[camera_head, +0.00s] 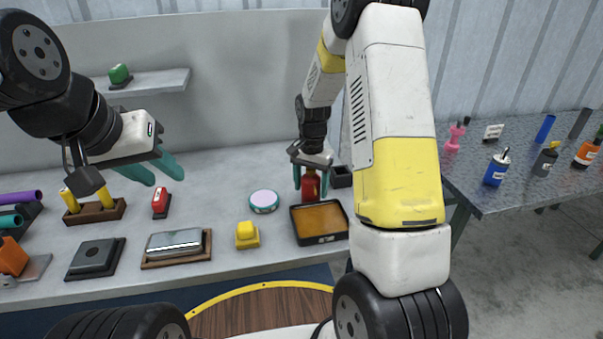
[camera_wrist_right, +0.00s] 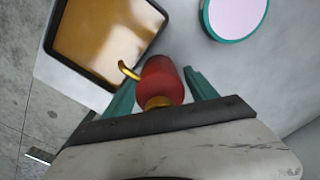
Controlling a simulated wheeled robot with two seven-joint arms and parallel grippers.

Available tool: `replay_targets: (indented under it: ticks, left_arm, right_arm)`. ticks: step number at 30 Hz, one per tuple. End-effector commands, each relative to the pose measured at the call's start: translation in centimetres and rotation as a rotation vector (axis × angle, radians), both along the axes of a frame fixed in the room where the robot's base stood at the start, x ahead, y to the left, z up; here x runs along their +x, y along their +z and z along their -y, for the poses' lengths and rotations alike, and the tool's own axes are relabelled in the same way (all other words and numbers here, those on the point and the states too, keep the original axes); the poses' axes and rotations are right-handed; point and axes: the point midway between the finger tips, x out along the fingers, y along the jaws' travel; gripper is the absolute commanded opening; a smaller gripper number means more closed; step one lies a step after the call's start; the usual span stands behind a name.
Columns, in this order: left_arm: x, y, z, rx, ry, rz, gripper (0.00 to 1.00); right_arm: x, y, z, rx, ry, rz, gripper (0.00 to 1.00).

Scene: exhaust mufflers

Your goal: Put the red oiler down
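The red oiler (camera_head: 311,186) is upright just behind the amber-filled tray, at the back of the long table (camera_head: 225,180). My left gripper (camera_head: 154,174) is open and empty, above the left part of the table.
The dark tray (camera_head: 320,239) stands in front of the oiler, a black box (camera_head: 341,177) to its right and a round teal-rimmed dish (camera_head: 264,201) to its left. A yellow block (camera_head: 246,234) and a red-topped item (camera_head: 160,203) stand further left. A side table (camera_head: 510,190) holds bottles.

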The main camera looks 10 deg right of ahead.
Motion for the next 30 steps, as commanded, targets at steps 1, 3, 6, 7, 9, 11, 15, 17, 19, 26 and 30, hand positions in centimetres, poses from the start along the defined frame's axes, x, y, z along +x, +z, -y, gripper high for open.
replay_targets:
  ticks: [1, 3, 6, 7, 9, 11, 15, 17, 19, 26, 30]
  left_arm:
    - [0.0, 0.0, 0.0, 0.0, 0.0, 0.0, 0.36]
    - [0.0, 0.0, 0.0, 0.0, 0.0, 0.0, 0.36]
    - [0.0, 0.0, 0.0, 0.0, 0.0, 0.0, 0.36]
    - [0.0, 0.0, 0.0, 0.0, 0.0, 0.0, 0.36]
    - [0.0, 0.0, 0.0, 0.0, 0.0, 0.0, 0.36]
    - [0.0, 0.0, 0.0, 0.0, 0.0, 0.0, 0.36]
    - [0.0, 0.0, 0.0, 0.0, 0.0, 0.0, 0.36]
    - [0.0, 0.0, 0.0, 0.0, 0.0, 0.0, 0.36]
    - [0.0, 0.0, 0.0, 0.0, 0.0, 0.0, 0.36]
    - [0.0, 0.0, 0.0, 0.0, 0.0, 0.0, 0.36]
    - [0.0, 0.0, 0.0, 0.0, 0.0, 0.0, 0.36]
  right_arm:
    - [-0.1, 0.0, 0.1, -0.001, 0.0, -0.003, 0.73]
    - [-0.1, 0.0, 0.1, -0.001, 0.0, -0.003, 0.73]
    - [-0.1, 0.0, 0.1, -0.002, -0.001, -0.004, 0.73]
    - [-0.1, 0.0, 0.1, -0.002, -0.001, -0.004, 0.73]
    - [-0.1, 0.3, 0.1, -0.001, -0.001, -0.003, 0.73]
    - [-0.1, 0.8, 0.1, -0.002, -0.001, -0.003, 0.73]
    - [0.0, 3.2, 0.0, 0.0, 0.0, 0.002, 0.73]
    - [0.0, 4.5, 0.0, 0.0, 0.0, 0.002, 0.73]
    - [0.0, 6.2, 0.0, 0.0, 0.0, 0.004, 0.73]
    - [0.0, 10.4, 0.0, -0.001, 0.0, 0.001, 0.73]
    - [0.0, 11.9, 0.0, -0.001, 0.0, 0.001, 0.73]
